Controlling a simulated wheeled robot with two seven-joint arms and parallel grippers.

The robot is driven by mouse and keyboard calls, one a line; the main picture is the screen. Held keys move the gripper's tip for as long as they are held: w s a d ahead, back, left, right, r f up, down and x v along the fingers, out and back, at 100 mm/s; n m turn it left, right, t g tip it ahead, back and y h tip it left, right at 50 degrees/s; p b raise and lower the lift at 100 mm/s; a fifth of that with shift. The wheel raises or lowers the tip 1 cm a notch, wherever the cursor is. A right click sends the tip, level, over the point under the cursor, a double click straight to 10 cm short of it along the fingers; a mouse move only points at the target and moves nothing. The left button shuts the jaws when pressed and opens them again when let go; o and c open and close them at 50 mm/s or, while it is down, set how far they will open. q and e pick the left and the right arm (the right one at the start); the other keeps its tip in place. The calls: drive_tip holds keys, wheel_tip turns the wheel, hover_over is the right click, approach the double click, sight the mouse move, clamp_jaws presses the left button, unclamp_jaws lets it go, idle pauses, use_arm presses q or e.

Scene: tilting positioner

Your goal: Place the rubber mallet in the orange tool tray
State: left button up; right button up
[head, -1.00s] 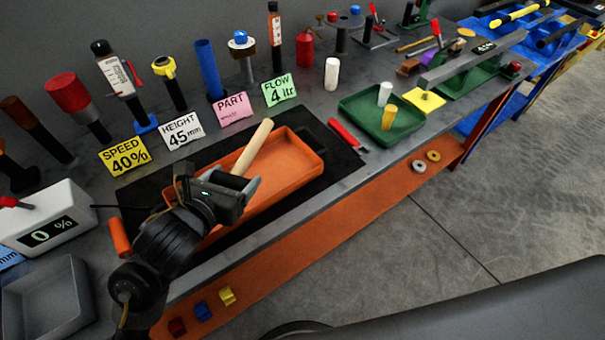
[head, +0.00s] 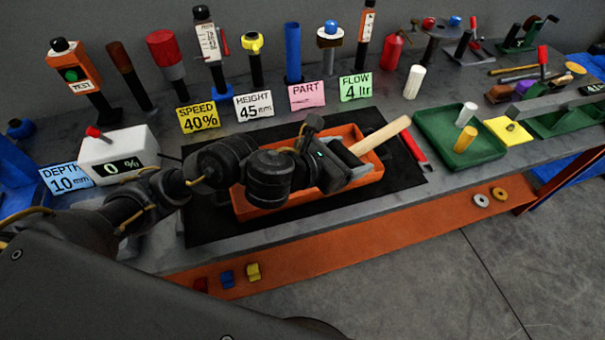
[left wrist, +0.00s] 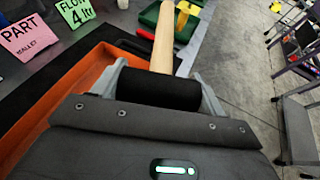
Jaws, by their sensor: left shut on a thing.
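The orange tool tray (head: 246,208) sits on a black mat on the bench, and its rim also shows in the left wrist view (left wrist: 62,93). My left gripper (head: 345,160) is over the tray. It is shut on the rubber mallet, whose black head (left wrist: 160,89) lies between the two fingers. The mallet's pale wooden handle (head: 380,135) points away to the right, past the tray's right end. The handle also shows in the left wrist view (left wrist: 164,38). My gripper and arm hide part of the tray floor. My right gripper is not in view.
A green tray (head: 440,152) with white and yellow cylinders stands to the right, beyond a red-handled tool (head: 413,150). Label cards, including a pink PART card (head: 306,95), and upright tools line the back. A white display box (head: 118,155) stands at left.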

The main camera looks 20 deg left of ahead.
use_arm(q)
drive_tip(key=w+d+f+m+h+b, duration=0.1)
drive_tip(key=w+d+m+g+b, duration=0.1)
drive_tip(key=w+d+f+m+g+h+b, duration=0.1)
drive_tip(key=w, duration=0.1)
drive_tip(key=shift+d+f+h, duration=0.3)
drive_tip(key=shift+f, duration=0.05)
drive_tip(key=shift+g+h, duration=0.3)
drive_tip(key=shift+g, duration=0.1)
drive_tip(key=a+f+p, duration=0.1)
drive_tip(key=a+f, duration=0.1)
drive_tip(key=a, duration=0.2)
drive_tip(key=a+f+p, duration=0.1)
drive_tip(key=a+f, duration=0.2)
drive_tip(key=a, duration=0.1)
drive_tip(key=a+f+p, duration=0.1)
drive_tip(key=a+f, duration=0.2)
drive_tip(key=a, duration=0.2)
drive_tip(key=shift+s+f, duration=0.25)
drive_tip(key=shift+a+f+p, duration=0.4)
drive_tip(key=shift+a+f, duration=0.1)
drive_tip(key=shift+f, duration=0.15)
drive_tip(key=f, duration=0.1)
drive_tip(key=f+p, duration=0.1)
drive_tip(key=f, duration=0.1)
drive_tip(key=shift+s+a+p, duration=0.1)
drive_tip(key=shift+a+p, duration=0.15)
drive_tip(key=shift+p, duration=0.15)
drive_tip(key=shift+f, duration=0.3)
drive_tip(key=shift+f, duration=0.1)
